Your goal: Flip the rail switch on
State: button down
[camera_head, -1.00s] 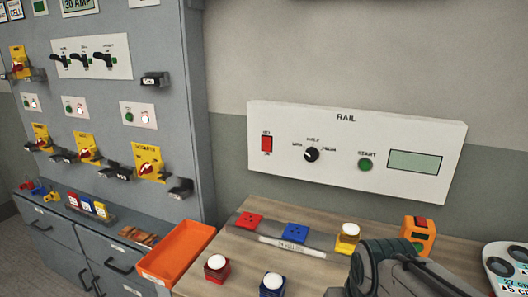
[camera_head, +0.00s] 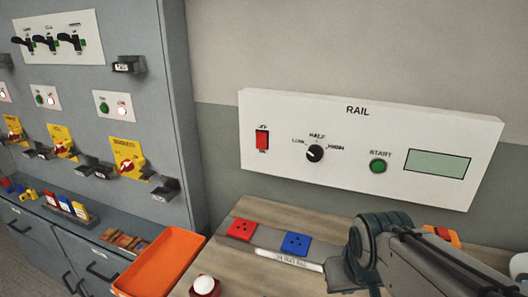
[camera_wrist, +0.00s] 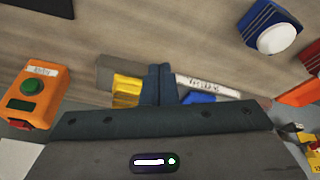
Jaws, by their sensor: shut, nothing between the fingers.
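The rail switch is a red rocker (camera_head: 262,140) at the left end of the white RAIL panel (camera_head: 400,190) on the wall, with small labels above and below it. I cannot tell which way the rocker is tipped. My gripper's fingers are together and empty in the wrist view (camera_wrist: 160,84), above the wooden bench. In the head view my arm is at the lower right, below and right of the switch and apart from it; the fingertips cannot be made out there. The switch is not in the wrist view.
The panel also has a black knob (camera_head: 315,153), a green START button (camera_head: 378,166) and a grey display (camera_head: 437,162). A grey cabinet (camera_head: 168,100) stands left.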

jog(key=w+a+r+n+t+b, duration=0.1)
jog(key=w+r+n+t+b, duration=0.15)
jog(key=w, duration=0.25)
jog(key=w+a+r+n+t+y+b, duration=0.1)
jog(key=w+a+n+t+b, duration=0.15)
jog(key=w+n, duration=0.2)
jog(key=w+a+r+n+t+b, duration=0.1)
jog(key=w+r+n+t+b, duration=0.15)
jog(key=w, duration=0.35)
jog(key=w+a+r+n+t+y+b, duration=0.2)
jog(key=a+r+n+t+y, duration=0.2)
jog(key=a+n, duration=0.5)
notch_tip(320, 180, up, 4)
jog(key=n+y, duration=0.2)
jog(key=shift+w+a+f+n+y, duration=0.2)
jog(key=shift+w+a+n+y, duration=0.1)
jog(key=shift+w+n, duration=0.05)
jog(key=b, duration=0.2)
send_near(257, 146)
jog(key=w+a, duration=0.1)
jog(key=a, duration=0.3)
jog(key=w, duration=0.1)
jog(key=w+d+p, duration=0.1)
jog(key=w, duration=0.2)
jog(key=shift+w+d+f+p, duration=0.15)
jog(key=shift+d+f+p, duration=0.1)
jog(key=shift+f+p, duration=0.1)
